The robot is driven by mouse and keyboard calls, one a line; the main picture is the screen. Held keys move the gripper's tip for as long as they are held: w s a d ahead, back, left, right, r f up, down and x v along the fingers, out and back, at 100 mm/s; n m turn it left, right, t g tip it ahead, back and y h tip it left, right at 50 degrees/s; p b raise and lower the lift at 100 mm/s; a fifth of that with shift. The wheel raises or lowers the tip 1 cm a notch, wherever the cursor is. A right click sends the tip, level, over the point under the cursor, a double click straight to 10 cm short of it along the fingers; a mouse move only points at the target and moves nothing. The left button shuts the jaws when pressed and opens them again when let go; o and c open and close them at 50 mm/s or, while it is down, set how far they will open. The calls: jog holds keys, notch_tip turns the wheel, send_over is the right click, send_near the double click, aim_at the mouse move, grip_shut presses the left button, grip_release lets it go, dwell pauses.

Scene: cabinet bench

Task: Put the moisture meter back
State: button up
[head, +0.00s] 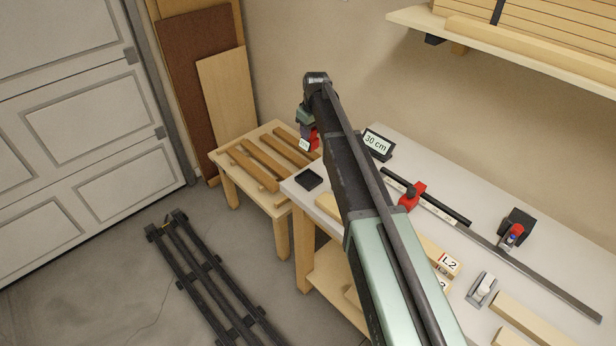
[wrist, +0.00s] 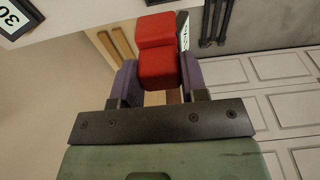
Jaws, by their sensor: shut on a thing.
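My gripper (head: 309,132) is shut on a red, blocky device, which I take to be the moisture meter (wrist: 157,55). In the wrist view the red body sits between the two purple-grey fingers, with a narrow white face with dark marks on its right side. In the head view the meter (head: 314,139) is partly hidden by my arm and appears above the low wooden side table or near its bench end. A small, empty-looking black tray (head: 308,179) lies on the near left corner of the white bench (head: 345,160).
A sign reading "30 cm" (head: 377,143) stands at the bench's far left. A red stop (head: 411,196) sits on the long rail. A black holder (head: 517,222) with a red and blue item is at right. Wooden slats (head: 254,166) lie on the side table (head: 222,157).

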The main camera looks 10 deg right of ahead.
notch_tip(320, 180, down, 16)
jog(key=b, duration=1.3)
jog(key=shift+r, duration=0.15)
jog(key=shift+r+p, duration=0.3)
jog(key=shift+f, duration=0.2)
jog(key=o, duration=1)
jog(key=shift+r, duration=0.1)
